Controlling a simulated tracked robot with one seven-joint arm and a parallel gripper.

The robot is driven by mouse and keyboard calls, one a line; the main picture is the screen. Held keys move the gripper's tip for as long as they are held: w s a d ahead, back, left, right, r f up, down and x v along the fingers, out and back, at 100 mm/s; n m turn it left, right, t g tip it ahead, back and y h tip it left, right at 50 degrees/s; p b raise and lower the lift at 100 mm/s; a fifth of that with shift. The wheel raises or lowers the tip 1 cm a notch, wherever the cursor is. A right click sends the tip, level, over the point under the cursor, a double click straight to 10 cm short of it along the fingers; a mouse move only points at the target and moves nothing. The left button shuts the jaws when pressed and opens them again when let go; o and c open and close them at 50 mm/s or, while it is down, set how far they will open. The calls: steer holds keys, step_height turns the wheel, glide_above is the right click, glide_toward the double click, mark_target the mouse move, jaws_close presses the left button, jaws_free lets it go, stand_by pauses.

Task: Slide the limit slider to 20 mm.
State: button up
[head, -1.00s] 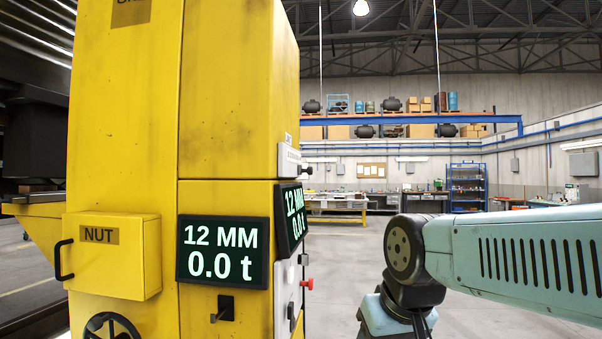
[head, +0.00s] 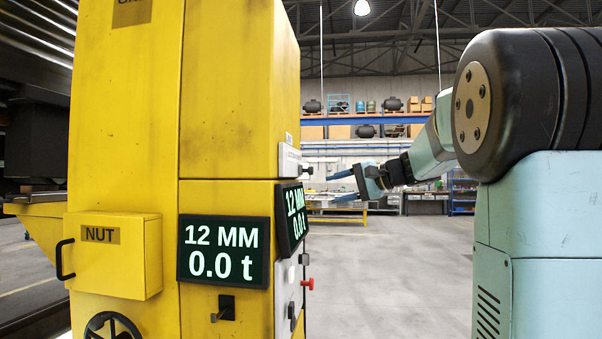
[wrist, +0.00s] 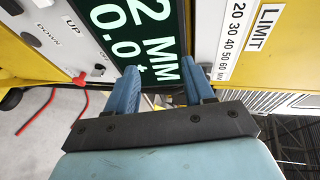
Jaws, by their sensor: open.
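The limit panel (head: 289,160) is a white plate on the side of the yellow column, with a small dark knob (head: 308,170) standing out from it. In the wrist view the limit panel (wrist: 236,40) shows the word LIMIT and a scale from 20 to 60 mm. I cannot make out the slider's setting there. My gripper (head: 340,186) is open and empty, to the right of the panel and apart from it. Its two blue fingers also show in the wrist view (wrist: 160,72), pointing towards the column. The display (head: 222,252) reads 12 MM and 0.0 t.
A second display (head: 292,216) juts from the column's side just below the limit panel. Under it is a control plate (head: 288,292) with a red knob (head: 308,284). In the wrist view UP and DOWN labels show on it. Open floor lies right of the column.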

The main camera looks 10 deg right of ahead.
mark_target(311, 172)
steer(key=w+d+r+m+t+y, duration=0.1)
steer(key=w+d+r+t+y, duration=0.15)
steer(key=w+d+r, duration=0.3)
steer(key=shift+h, duration=0.45)
steer(key=x, duration=1.3)
steer(key=shift+w+f, duration=0.4)
steer(key=shift+d+f, duration=0.1)
steer(key=shift+f, duration=0.05)
jaws_close()
